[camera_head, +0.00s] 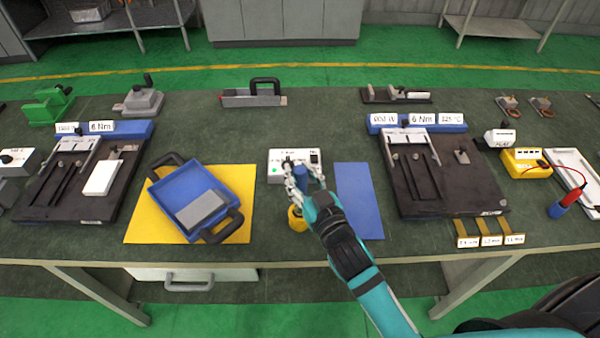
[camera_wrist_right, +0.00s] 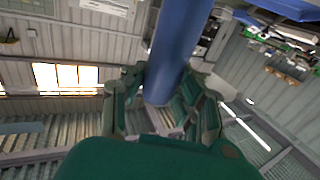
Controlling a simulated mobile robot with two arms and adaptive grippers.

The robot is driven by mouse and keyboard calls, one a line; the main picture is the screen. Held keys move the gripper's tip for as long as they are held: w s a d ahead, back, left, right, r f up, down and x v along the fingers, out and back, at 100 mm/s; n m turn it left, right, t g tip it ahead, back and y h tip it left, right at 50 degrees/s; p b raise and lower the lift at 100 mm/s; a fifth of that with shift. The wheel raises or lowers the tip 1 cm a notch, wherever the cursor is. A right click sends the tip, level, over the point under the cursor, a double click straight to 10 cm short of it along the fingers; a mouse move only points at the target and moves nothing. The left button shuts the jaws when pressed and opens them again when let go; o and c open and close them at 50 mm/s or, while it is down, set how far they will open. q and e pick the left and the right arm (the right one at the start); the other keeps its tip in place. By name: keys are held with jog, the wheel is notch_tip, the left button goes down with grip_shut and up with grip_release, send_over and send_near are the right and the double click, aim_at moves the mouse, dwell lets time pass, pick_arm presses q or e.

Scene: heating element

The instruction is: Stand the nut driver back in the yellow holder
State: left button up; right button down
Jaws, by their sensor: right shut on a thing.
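My right gripper (camera_head: 303,188) is shut on the blue handle of the nut driver (camera_head: 299,174), just in front of the white box. In the right wrist view, the blue handle (camera_wrist_right: 177,45) runs between the two fingers of my right gripper (camera_wrist_right: 165,95). The small round yellow holder (camera_head: 296,220) shows just below the gripper in the head view, partly hidden by the gripper and forearm. The driver's lower end is hidden, so I cannot tell whether it is in the holder or above it. My left gripper is not in view.
A white labelled box (camera_head: 281,166) stands behind the gripper. A blue tray (camera_head: 190,205) lies on a yellow mat (camera_head: 145,228) to the left. A blue mat (camera_head: 360,200) lies bare to the right, beside a dark fixture (camera_head: 460,195).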

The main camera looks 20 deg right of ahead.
aim_at(300, 188)
jog(key=shift+f+b, duration=1.7)
jog(key=shift+f, duration=0.75)
jog(key=c, duration=1)
grip_release()
jog(key=shift+o, duration=0.3)
jog(key=shift+f, duration=0.15)
jog(key=shift+s, duration=0.2)
jog(key=s+d, duration=0.1)
jog(key=s, duration=1)
jog(key=shift+s+d+r, duration=0.2)
jog(key=shift+s+d, duration=0.05)
jog(key=shift+s, duration=0.05)
